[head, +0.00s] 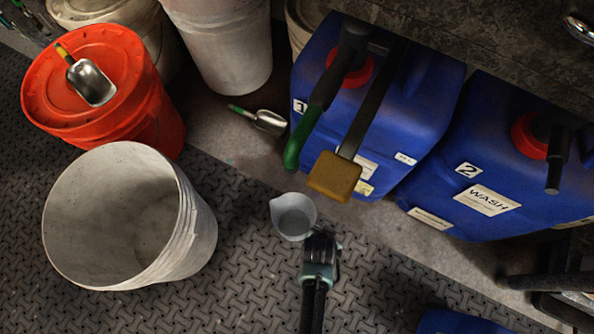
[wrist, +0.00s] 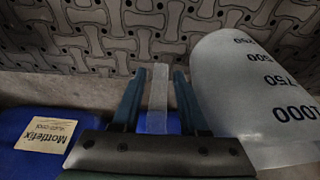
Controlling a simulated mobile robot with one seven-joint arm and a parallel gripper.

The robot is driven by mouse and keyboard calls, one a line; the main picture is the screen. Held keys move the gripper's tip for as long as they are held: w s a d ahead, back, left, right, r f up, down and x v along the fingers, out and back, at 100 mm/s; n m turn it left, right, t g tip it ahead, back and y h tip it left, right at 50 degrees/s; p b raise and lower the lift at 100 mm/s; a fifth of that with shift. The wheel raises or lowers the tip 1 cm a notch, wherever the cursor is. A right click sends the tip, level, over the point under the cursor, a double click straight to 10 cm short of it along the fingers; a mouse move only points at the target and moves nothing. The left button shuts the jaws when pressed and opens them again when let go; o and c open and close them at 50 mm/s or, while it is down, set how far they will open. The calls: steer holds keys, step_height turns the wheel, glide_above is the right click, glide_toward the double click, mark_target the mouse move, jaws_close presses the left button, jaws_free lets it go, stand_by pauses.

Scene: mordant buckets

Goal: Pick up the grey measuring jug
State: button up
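The grey measuring jug (head: 293,216) is pale and translucent, and its open mouth faces up in the head view. In the wrist view its body (wrist: 250,95), with dark printed numbers, fills the right side. My gripper (head: 318,238) is at the jug's lower right in the head view. In the wrist view the two fingers of my gripper (wrist: 157,80) stand on either side of a pale upright strip, the jug's handle (wrist: 157,98). Narrow gaps show between the handle and both fingers, so the gripper looks open around it. What lies under the jug is hidden.
A large empty white bucket (head: 190,235) stands left. An orange lidded bucket (head: 150,115) bears a metal scoop (head: 91,83). Another scoop (head: 262,121) lies on the floor. Blue containers (head: 400,110) (head: 455,215) stand right, with a yellow-brown paddle (head: 335,176) hanging near the jug.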

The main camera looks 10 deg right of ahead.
jaws_close()
steer(key=shift+s, duration=0.1)
stand_by(1.0)
